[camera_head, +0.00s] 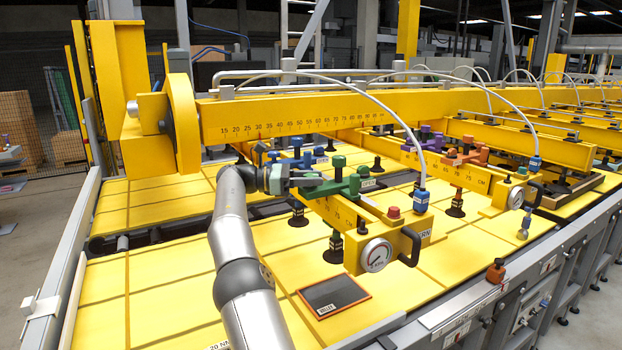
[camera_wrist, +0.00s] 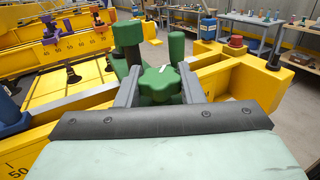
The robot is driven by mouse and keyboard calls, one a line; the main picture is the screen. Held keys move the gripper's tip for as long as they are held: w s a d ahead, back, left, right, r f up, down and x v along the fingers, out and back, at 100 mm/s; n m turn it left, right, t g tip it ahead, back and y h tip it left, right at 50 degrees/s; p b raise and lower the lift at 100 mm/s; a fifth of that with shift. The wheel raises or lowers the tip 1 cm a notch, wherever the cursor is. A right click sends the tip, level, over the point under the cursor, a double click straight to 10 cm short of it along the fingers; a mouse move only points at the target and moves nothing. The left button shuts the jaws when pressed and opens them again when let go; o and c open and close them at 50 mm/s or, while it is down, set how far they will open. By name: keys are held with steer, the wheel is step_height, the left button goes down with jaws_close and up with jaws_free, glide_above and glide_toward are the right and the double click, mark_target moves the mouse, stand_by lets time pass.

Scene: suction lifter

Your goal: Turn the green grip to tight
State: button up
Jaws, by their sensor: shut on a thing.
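The green grip (camera_wrist: 160,84) is a lobed star knob with a small white mark on top, seen in the wrist view between the two fingers of my gripper (camera_wrist: 161,82). The fingers are shut on it from both sides. Green posts and a green clamp body stand just behind it. In the head view the green clamp (camera_head: 337,180) sits on a yellow cross arm of the lifter, and my gripper (camera_head: 300,181) reaches it from the left. There the grip itself is largely hidden by my gripper.
A pressure gauge (camera_head: 376,255), a red button (camera_head: 393,212) and a black handle (camera_head: 410,246) are at the near end of the cross arm. A blue clamp (camera_head: 296,155) stands behind my gripper. A dark panel (camera_head: 334,295) lies on the yellow bed. Hoses arch overhead.

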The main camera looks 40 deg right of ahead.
mark_target(311, 175)
steer(key=shift+f, duration=0.15)
steer(key=o, duration=1)
steer(key=shift+r, duration=0.2)
steer(key=shift+d+r, duration=0.1)
steer(key=shift+r, duration=1.1)
steer(key=shift+s+r+b, duration=0.15)
steer(key=shift+r+b, duration=0.15)
steer(key=shift+s+a+r+b, duration=1.25)
steer(key=shift+s+r, duration=0.4)
steer(key=shift+s, duration=0.3)
steer(key=shift+s+a+r+b, duration=1.2)
steer(key=shift+s+r, duration=0.4)
steer(key=shift+s, duration=0.4)
steer(key=shift+s+a+r+b, duration=1.2)
steer(key=shift+s+r, duration=0.45)
steer(key=shift+s, duration=0.3)
